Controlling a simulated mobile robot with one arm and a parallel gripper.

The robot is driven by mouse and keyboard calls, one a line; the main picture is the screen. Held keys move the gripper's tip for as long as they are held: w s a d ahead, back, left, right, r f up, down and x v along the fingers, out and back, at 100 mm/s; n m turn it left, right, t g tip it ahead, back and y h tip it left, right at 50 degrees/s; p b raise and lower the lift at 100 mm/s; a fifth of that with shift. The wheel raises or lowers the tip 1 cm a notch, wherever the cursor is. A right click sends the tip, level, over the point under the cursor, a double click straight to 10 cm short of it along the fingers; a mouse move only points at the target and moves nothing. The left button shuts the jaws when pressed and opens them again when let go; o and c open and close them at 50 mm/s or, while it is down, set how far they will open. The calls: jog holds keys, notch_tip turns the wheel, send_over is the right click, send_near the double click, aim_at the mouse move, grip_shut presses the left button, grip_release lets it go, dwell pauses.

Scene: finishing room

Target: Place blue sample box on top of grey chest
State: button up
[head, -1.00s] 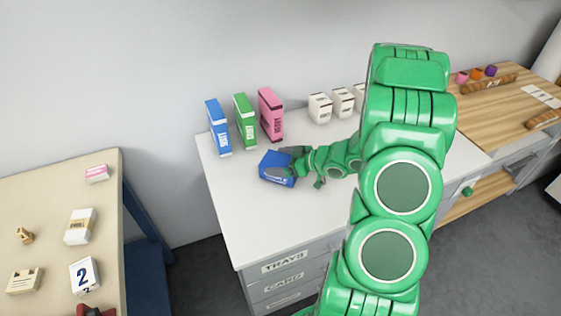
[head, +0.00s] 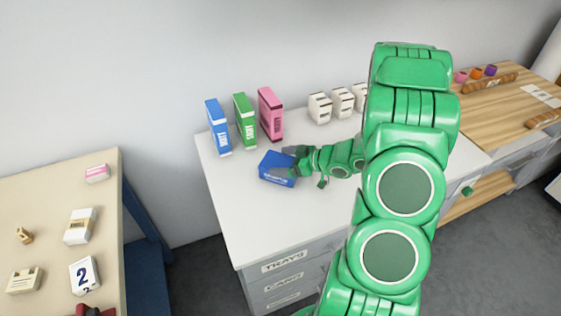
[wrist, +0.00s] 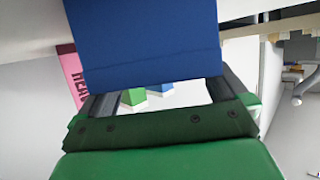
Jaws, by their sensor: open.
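The blue sample box (head: 277,169) lies on the white top of the grey chest (head: 232,218), near its left side and in front of the upright boxes. My gripper (head: 298,162) is at the box's right end, with its fingers close to it. In the wrist view the blue box (wrist: 145,40) fills the upper middle, beyond the two dark fingers (wrist: 165,98). The jaws are open. The box hides the fingertips there, so I cannot tell whether they touch it.
Blue (head: 218,127), green (head: 245,121) and pink (head: 271,114) boxes stand upright behind. Small white boxes (head: 320,108) stand further right. The chest's front left top is clear. A beige table (head: 50,195) with small items stands left, across a gap.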

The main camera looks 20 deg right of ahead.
jog(key=v, duration=1)
jog(key=shift+s+d+r, duration=0.15)
jog(key=shift+s+d, duration=0.05)
